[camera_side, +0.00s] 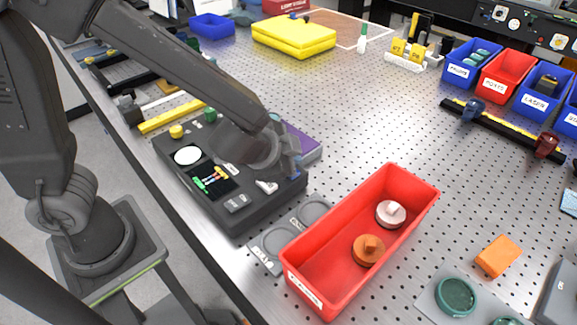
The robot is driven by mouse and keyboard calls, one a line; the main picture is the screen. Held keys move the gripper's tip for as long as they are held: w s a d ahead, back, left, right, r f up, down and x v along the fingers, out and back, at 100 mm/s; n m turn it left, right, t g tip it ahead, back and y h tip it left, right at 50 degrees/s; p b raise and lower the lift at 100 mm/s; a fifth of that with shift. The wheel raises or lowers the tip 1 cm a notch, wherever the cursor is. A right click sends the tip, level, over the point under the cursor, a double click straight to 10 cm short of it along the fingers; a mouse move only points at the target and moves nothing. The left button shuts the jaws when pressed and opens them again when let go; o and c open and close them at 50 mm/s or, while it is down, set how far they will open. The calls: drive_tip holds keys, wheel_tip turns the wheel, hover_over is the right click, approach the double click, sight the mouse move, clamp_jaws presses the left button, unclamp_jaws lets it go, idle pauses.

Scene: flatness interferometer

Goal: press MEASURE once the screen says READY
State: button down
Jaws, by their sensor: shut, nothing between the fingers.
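The interferometer is a dark grey box (222,215) on the perforated metal bench, left of the red tray. A white round disc (187,155) lies on its top. Its small black screen (213,181) is lit with green, yellow and red marks, too small to read. A yellow knob (176,131) and a green knob (210,115) stand at its far edge. Labels show on the near part of its top, but I cannot tell which one reads MEASURE. My gripper (295,172) is shut and empty over the box's right end; its wrist hides part of the top. Contact cannot be told.
A red tray (414,208) holds an orange knobbed disc (369,250) and a white knobbed disc (390,213). A purple block (303,142) lies behind my gripper. A grey plate with round recesses (272,243) lies between box and tray.

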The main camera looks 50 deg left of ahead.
drive_tip(key=shift+f, duration=0.5)
idle(0.4)
drive_tip(key=shift+r, duration=0.95)
drive_tip(key=shift+r, duration=2.5)
